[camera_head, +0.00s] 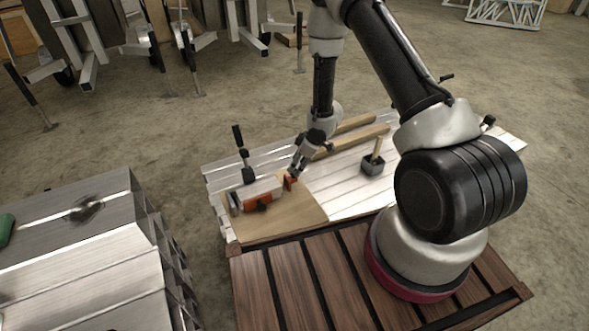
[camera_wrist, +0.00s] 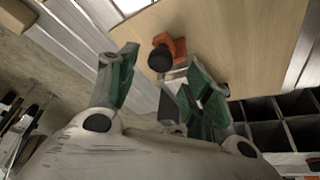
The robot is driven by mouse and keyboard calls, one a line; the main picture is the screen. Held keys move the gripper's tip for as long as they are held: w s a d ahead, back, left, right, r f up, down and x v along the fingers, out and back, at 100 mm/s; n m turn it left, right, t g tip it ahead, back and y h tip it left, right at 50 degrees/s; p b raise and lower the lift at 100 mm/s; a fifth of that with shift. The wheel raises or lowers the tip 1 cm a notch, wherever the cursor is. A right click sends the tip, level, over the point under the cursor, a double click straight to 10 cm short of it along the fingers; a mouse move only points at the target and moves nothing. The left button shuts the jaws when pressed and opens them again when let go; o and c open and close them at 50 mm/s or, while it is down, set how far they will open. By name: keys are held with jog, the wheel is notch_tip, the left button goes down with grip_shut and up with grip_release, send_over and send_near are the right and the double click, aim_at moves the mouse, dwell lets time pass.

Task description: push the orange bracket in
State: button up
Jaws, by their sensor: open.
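An orange bracket (camera_head: 258,204) with a dark knob sits at the front of a metal block (camera_head: 262,188) on a tan board (camera_head: 285,214). A second small orange piece (camera_head: 290,183) stands at the block's right end, close to my gripper (camera_head: 297,174). In the wrist view, an orange part (camera_wrist: 177,47) with a black round knob (camera_wrist: 161,58) lies on the board beyond my gripper (camera_wrist: 160,68). I cannot tell which of the two orange pieces this is. My green-padded fingers are apart, with nothing held between them. Contact with the orange part cannot be made out.
A black-handled clamp (camera_head: 248,174) rises behind the block. A dark cup with a brush (camera_head: 373,165) and wooden bars (camera_head: 350,140) lie to the right on the white slatted surface (camera_head: 345,195). A metal trailer (camera_head: 85,250) stands at left, across a floor gap.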

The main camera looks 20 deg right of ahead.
aim_at(294, 171)
jog(key=shift+x, duration=1.75)
